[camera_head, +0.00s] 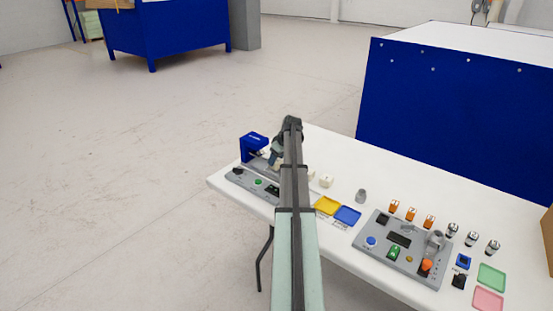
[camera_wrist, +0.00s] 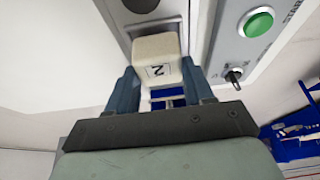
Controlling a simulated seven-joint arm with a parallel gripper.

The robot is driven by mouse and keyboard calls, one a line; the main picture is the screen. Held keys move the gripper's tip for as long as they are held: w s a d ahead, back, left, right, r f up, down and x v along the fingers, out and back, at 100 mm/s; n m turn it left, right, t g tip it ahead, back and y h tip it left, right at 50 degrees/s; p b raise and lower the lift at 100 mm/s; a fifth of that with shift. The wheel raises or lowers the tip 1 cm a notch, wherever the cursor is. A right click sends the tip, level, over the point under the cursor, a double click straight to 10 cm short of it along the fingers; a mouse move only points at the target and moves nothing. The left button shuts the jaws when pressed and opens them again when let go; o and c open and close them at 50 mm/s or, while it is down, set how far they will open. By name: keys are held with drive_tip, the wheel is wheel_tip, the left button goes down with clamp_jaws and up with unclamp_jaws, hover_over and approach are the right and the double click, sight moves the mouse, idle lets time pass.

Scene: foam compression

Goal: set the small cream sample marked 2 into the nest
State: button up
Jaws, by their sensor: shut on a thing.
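The small cream sample (camera_wrist: 157,47) marked 2 is in the wrist view, its number upside down in the picture. My gripper (camera_wrist: 160,80) is shut on it, one blue-grey finger on each side. A dark round part (camera_wrist: 141,5), set in the grey fixture, is just beyond the sample at the top edge. I cannot tell whether it is the nest or whether the sample touches the fixture. In the head view my gripper (camera_head: 275,160) is beside the blue press (camera_head: 253,143), partly behind my arm. The held sample cannot be made out there.
A grey panel (camera_head: 238,175) with a green button (camera_wrist: 257,22) and a black knob is close beside the gripper. Another cream block (camera_head: 327,181) stands right of my arm, near yellow (camera_head: 327,206) and blue (camera_head: 348,215) trays. A second control station (camera_head: 400,247) is farther right.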

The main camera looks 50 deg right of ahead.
drive_tip(key=shift+f, duration=0.5)
idle(1.2)
drive_tip(key=o, duration=1.1)
drive_tip(key=shift+r, duration=0.1)
drive_tip(key=v, duration=1.3)
drive_tip(key=shift+s+r, duration=0.15)
drive_tip(key=shift+r, duration=0.15)
